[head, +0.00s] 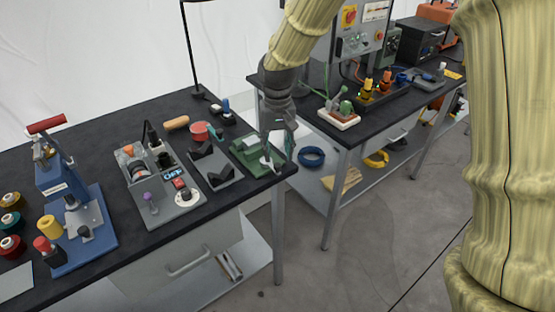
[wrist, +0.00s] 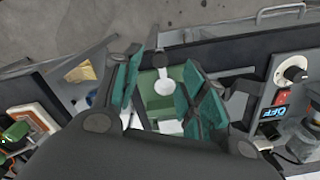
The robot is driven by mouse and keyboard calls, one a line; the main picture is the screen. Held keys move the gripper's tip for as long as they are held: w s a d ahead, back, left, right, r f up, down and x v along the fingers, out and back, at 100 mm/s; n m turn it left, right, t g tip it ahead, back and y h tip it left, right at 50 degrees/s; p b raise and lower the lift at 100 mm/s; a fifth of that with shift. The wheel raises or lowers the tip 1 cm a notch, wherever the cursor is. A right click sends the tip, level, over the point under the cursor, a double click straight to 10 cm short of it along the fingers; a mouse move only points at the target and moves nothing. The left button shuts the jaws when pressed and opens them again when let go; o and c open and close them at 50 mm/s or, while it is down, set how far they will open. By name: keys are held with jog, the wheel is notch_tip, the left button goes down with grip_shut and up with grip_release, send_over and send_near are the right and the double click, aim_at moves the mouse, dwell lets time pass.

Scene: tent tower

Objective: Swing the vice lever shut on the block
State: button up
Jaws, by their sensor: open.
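The green vice (head: 245,157) sits near the right end of the dark bench; in the wrist view its green body (wrist: 158,104) shows between my fingers. A pale block (head: 249,143) appears to lie in it, partly hidden. The vice's whitish lever (head: 267,162) is on the right side of the vice; its round end (wrist: 163,76) shows between my fingers. My gripper (head: 277,143) points down over the vice's right side. It is open, with a teal-padded finger (wrist: 124,82) on each side of the lever. I cannot tell whether either finger touches it.
Left of the vice are a grey tray with black V-blocks (head: 213,165), a grey switch panel (head: 160,185) and a blue press (head: 72,215). A gap separates this bench from a second one holding a white-and-red fixture (head: 339,118). The bench edge is close by.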

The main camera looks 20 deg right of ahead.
aim_at(278, 165)
jog(key=shift+f, duration=2.35)
grip_shut()
